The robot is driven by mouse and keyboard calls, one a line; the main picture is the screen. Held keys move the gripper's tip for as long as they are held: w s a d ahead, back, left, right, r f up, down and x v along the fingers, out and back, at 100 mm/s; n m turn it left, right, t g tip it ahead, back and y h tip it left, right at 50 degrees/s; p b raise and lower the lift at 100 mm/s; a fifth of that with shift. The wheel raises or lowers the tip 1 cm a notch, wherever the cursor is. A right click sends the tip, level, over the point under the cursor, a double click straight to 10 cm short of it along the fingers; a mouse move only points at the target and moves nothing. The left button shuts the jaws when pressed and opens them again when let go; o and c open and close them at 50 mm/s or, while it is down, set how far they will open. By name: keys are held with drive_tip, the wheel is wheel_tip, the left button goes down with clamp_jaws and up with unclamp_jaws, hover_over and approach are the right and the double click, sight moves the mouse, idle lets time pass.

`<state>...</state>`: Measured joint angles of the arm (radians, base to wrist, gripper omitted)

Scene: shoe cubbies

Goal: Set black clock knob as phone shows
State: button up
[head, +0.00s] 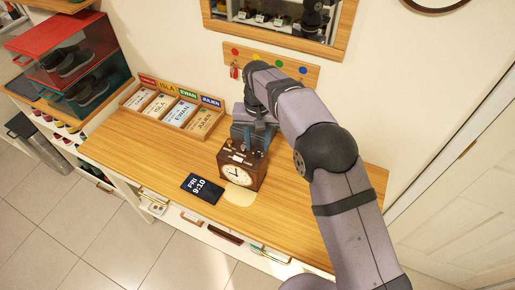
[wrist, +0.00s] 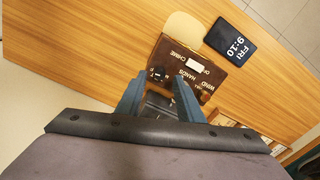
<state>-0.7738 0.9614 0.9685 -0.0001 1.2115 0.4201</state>
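A brown box clock (head: 255,180) with a round cream face stands on the wooden shelf top; its hands are too small to read. In the wrist view, the clock's top (wrist: 172,54) carries the labels CHIME, HANDS and WIND. A black knob (wrist: 158,74) sits there, with a brown knob (wrist: 205,98) near another edge. My gripper (wrist: 159,80) is open above the clock, fingertips either side of the black knob; contact cannot be told.
A pale round-edged mat (head: 239,194) lies in front of the clock. A wooden tray of name cards (head: 172,107) stands to the left, with stacked shoe boxes (head: 62,45) beyond. A peg board (head: 272,63) is on the wall behind. The shelf's front left is clear.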

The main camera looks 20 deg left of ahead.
sight(260, 152)
drive_tip(key=shift+r+b, duration=0.55)
drive_tip(key=shift+r, duration=1.75)
drive_tip(key=shift+w+d, duration=0.2)
drive_tip(key=shift+d, duration=0.2)
drive_tip(key=s+d+r+m, duration=0.1)
drive_tip(key=s+d+m, duration=0.1)
drive_tip(key=d, duration=2.2)
drive_tip(key=s+d+f+m, duration=0.1)
drive_tip(key=s+d+f, duration=0.1)
drive_tip(key=s+d, duration=0.5)
drive_tip(key=s+d+f+m, duration=0.1)
drive_tip(key=s+d+f, duration=0.1)
drive_tip(key=s+d, duration=0.5)
drive_tip(key=shift+s+d+f, duration=0.2)
drive_tip(key=shift+s+f, duration=0.05)
drive_tip(key=shift+s, duration=0.95)
